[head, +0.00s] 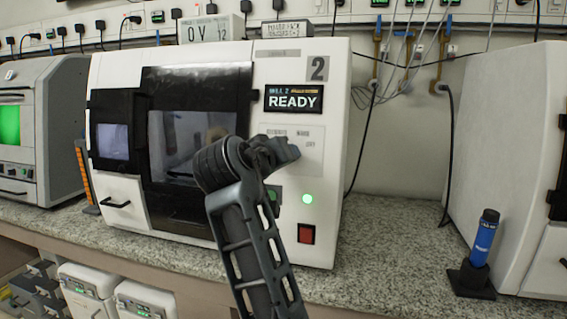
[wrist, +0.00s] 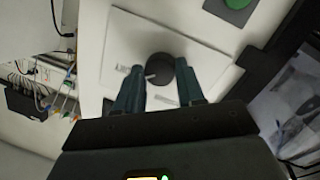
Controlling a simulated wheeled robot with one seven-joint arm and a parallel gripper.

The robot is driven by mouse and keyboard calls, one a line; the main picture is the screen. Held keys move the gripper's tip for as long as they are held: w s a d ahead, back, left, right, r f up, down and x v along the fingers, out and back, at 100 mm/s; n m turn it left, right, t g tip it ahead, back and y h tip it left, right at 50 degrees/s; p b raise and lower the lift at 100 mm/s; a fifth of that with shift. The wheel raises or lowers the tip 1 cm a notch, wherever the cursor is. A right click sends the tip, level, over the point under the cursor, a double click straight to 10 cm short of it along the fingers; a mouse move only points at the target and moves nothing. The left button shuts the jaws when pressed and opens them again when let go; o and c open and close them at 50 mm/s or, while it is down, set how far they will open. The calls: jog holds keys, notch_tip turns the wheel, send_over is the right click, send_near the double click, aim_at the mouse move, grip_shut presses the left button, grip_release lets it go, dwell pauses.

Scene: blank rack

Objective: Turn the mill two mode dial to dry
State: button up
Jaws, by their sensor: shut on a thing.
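Mill two is the white machine (head: 333,150) marked with a 2, its screen (head: 293,98) reading READY. Its mode dial panel (head: 312,160) sits below the screen, with small labels along its top; one at the right seems to read DRY. My gripper (head: 292,150) is at this panel and hides the dial in the head view. In the wrist view the round black mode dial (wrist: 160,69) lies between the two fingers of my gripper (wrist: 162,88), which are shut on it.
A green lit button (head: 307,198) and a red switch (head: 306,234) are below the panel. A dark window door (head: 200,80) is at the left. A blue cylinder (head: 484,238) stands in a black holder on the speckled counter (head: 395,240). Other white machines flank mill two.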

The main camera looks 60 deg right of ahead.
jog(key=shift+f+m+b, duration=0.1)
jog(key=shift+m+b, duration=0.3)
jog(key=shift+m, duration=0.6)
jog(key=o, duration=1)
jog(key=shift+v, duration=3.9)
